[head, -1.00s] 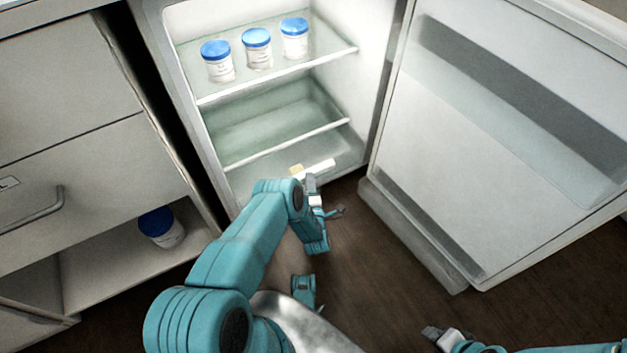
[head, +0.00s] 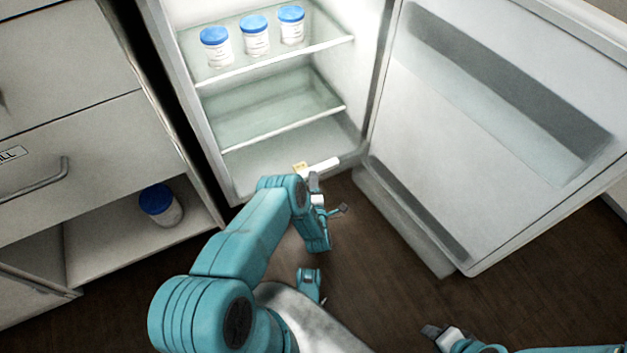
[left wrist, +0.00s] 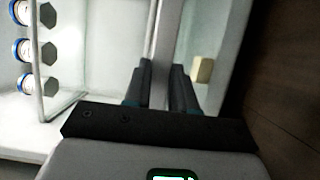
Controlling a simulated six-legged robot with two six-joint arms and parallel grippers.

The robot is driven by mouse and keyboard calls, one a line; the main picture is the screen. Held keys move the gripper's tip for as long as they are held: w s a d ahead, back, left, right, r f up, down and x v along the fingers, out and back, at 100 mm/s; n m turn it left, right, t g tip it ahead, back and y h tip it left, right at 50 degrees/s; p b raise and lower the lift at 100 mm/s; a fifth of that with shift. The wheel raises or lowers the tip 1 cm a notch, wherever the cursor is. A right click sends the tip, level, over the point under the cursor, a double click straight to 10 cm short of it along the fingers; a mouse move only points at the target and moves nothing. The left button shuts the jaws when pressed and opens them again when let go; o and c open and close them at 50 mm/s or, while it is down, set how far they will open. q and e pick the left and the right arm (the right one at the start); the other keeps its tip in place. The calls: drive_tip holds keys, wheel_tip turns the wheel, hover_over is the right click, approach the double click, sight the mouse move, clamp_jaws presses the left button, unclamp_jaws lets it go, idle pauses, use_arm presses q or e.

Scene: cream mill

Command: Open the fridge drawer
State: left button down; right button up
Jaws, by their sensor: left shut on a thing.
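The fridge (head: 165,70) stands open, with its door (head: 480,140) swung to the right. Low in it is the drawer, with a white bar handle (head: 322,165) and a small yellowish label (head: 300,167). In the left wrist view the handle (left wrist: 165,50) runs between my two dark fingers, with the label (left wrist: 203,70) right of them. My left gripper (head: 314,182) is shut on the handle; my arm hides part of the drawer front. A grey-tipped end (head: 440,335) at lower right appears to be my right gripper, away from the fridge; its jaws are unclear.
Three blue-lidded jars (head: 255,36) stand on the upper glass shelf; the shelf below is empty. At left is a cabinet with a handled drawer (head: 80,160) and another jar (head: 160,204) in its open bay. The lower edge of the fridge door is close on the right.

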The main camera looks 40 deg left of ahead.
use_arm(q)
drive_tip(key=shift+s+f, duration=0.15)
drive_tip(key=shift+f, duration=0.1)
drive_tip(key=c, duration=1)
unclamp_jaws()
drive_tip(key=shift+f, duration=0.1)
drive_tip(key=shift+d, duration=0.1)
